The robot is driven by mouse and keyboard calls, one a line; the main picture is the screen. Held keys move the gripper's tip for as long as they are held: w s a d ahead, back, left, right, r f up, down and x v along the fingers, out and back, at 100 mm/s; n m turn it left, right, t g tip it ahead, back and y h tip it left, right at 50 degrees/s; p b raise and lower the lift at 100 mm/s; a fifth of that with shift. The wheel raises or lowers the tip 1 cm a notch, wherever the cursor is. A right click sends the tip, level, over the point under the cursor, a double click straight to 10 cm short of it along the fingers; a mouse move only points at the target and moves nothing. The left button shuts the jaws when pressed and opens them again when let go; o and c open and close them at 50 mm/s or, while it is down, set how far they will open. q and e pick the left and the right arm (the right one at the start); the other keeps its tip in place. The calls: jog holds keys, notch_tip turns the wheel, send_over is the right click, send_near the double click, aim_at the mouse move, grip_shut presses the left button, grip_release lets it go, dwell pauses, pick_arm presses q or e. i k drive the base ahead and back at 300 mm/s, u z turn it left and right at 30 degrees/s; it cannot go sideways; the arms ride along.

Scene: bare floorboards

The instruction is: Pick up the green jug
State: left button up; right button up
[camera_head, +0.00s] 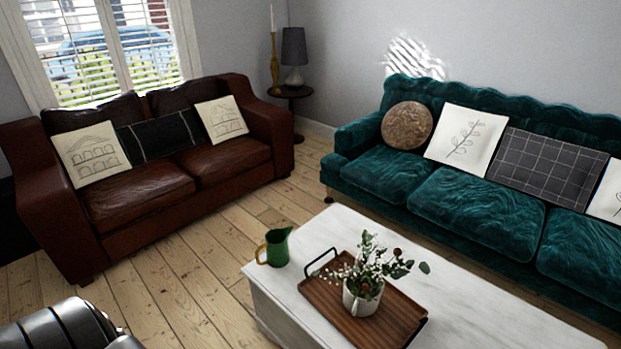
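The green jug (278,247) stands upright on the white coffee table (462,307), near the table's far left corner. Its handle, yellowish in colour, points to the left. Nothing is touching the jug from my side. Neither of my grippers shows in the head view. A dark grey ribbed shape at the bottom left corner looks like part of my own arm, with no fingers visible.
A wooden tray (398,325) with a black handle and a potted plant (362,290) sits right of the jug. A brown leather sofa (140,195) stands behind left, a teal sofa (480,215) behind right. Bare floorboards (185,285) lie left of the table.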

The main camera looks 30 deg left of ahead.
aim_at(272, 251)
jog(key=u, duration=1.35)
